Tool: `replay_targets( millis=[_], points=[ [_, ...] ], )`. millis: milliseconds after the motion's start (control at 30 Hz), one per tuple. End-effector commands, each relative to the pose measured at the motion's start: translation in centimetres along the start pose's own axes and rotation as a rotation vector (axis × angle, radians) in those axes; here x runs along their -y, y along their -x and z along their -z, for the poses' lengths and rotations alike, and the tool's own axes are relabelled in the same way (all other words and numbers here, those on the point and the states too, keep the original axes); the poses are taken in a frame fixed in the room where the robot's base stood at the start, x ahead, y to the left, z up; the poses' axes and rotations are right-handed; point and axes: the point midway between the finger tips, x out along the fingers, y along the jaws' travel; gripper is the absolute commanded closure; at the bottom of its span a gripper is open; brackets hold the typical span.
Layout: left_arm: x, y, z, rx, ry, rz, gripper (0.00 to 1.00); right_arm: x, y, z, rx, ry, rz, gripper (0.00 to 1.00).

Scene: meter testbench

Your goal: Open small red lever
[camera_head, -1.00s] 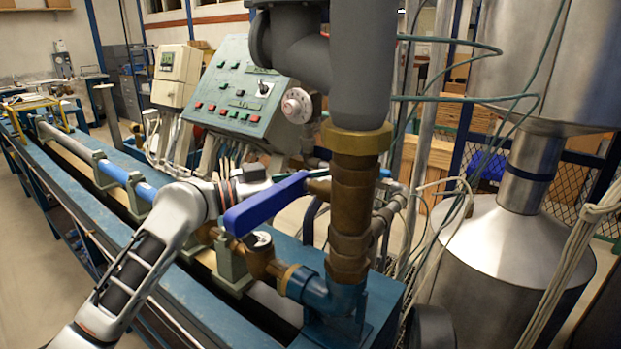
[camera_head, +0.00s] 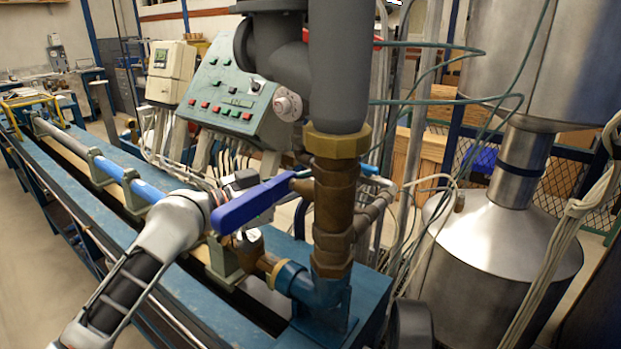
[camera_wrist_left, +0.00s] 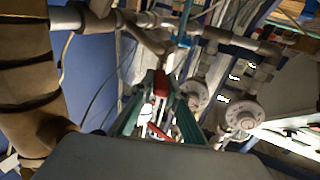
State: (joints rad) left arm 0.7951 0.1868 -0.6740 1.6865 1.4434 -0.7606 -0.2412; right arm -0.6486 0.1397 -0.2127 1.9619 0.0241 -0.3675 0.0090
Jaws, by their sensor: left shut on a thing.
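The small red lever (camera_wrist_left: 160,84) shows in the left wrist view as a short red piece between my left gripper's fingers. My left gripper (camera_wrist_left: 158,105) is shut on it there, with green-edged fingers on either side. In the head view my left gripper (camera_head: 243,179) reaches in from the left, behind the large blue lever handle (camera_head: 252,203). Its fingertips and the small red lever are hidden there by the blue handle and the brass pipe. My right gripper is not in view.
The thick brass and grey vertical pipe (camera_head: 333,190) stands just right of the blue handle. A control panel (camera_head: 230,100) is behind. Thin hoses and a steel tank (camera_head: 500,245) are at the right. The wrist view shows round dials (camera_wrist_left: 241,117) nearby.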

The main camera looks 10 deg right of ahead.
Motion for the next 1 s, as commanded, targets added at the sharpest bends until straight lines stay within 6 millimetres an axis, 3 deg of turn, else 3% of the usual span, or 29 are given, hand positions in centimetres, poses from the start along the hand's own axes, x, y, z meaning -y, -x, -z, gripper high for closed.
replay_targets(
  millis=[233,267,300,333,733,1000],
  points=[
    [0.0,0.0,0.1,-0.002,0.001,0.000,1.00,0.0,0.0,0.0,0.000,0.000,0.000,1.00],
    [0.0,0.0,0.1,-0.002,0.001,0.000,0.81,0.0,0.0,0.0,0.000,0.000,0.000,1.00],
    [0.0,0.0,0.1,-0.002,0.001,0.000,0.71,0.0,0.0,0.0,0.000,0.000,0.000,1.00],
    [0.0,0.0,0.1,-0.002,0.001,0.000,0.69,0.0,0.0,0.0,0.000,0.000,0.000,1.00],
    [0.1,0.5,0.0,0.000,0.000,0.001,0.69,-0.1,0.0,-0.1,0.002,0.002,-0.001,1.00],
    [0.2,4.9,-0.1,0.001,-0.001,0.003,0.69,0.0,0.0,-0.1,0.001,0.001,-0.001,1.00]
  ],
)
